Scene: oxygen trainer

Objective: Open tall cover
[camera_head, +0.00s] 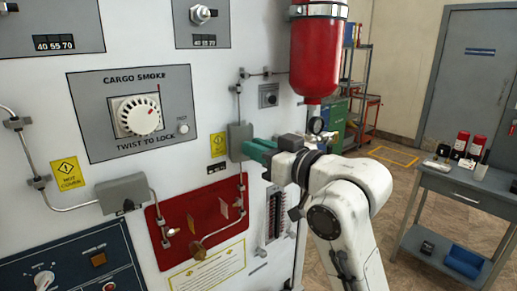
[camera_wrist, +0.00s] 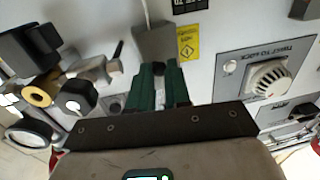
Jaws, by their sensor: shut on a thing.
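The tall cover (camera_head: 240,141) is a grey upright box on the white panel, on a thin pipe line, to the right of the cargo smoke dial. My gripper (camera_head: 258,150) has green fingers and reaches the cover from the right. In the wrist view the cover (camera_wrist: 155,42) is at top centre, and the fingers of my gripper (camera_wrist: 160,72) come up to its near edge. The fingers are close together and shut on the cover; the exact contact is partly hidden by the fingers.
A yellow label (camera_head: 218,144) is just left of the cover. A red cylinder (camera_head: 317,55) hangs above and right of my gripper. Below are a red plate (camera_head: 212,215) with fittings and a lower wide grey cover (camera_head: 123,193). A grey side table (camera_head: 465,190) stands at right.

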